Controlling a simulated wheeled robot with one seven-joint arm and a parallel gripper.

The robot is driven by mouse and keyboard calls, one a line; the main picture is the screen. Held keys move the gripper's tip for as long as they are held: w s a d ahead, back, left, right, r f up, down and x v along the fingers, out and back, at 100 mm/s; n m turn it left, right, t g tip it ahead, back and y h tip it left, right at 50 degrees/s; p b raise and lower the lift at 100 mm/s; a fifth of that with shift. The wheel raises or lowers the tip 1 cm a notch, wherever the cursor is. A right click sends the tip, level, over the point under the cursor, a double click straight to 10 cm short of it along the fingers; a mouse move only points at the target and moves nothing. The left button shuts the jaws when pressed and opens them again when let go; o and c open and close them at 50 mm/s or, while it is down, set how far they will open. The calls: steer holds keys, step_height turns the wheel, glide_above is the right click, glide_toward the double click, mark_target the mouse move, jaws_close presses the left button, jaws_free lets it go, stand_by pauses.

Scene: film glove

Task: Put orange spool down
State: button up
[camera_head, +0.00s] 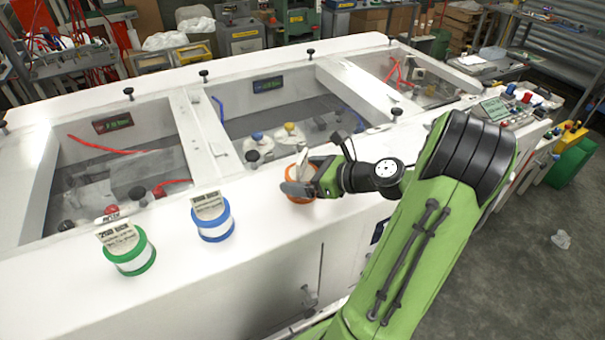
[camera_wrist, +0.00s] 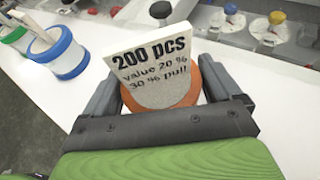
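The orange spool (camera_head: 300,199) is between the fingers of my gripper (camera_head: 304,180), at the front ledge of the white bench in the head view. In the wrist view the orange spool (camera_wrist: 188,97) has a finger close against each side, and my gripper (camera_wrist: 158,80) looks shut on it. A pale card reading "200 pcs" stands up from the spool and covers much of it. The spool is about upright, low over or on the white ledge (camera_head: 255,220); I cannot tell whether its base touches.
A blue spool (camera_head: 212,221) and a green spool (camera_head: 130,252), both with cards, stand on the ledge to the left. Behind are recessed glove-box windows and black knobs. The ledge between the blue spool and my gripper is clear. A control panel (camera_head: 493,108) is at the right.

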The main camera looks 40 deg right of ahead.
steer(key=shift+o, duration=0.5)
steer(key=shift+s+d+r, duration=0.1)
steer(key=shift+s+r, duration=0.1)
steer(key=shift+r, duration=0.05)
steer(key=p+v, duration=0.1)
steer(key=v, duration=1)
steer(key=shift+s+p, duration=0.3)
steer(key=shift+r, duration=0.1)
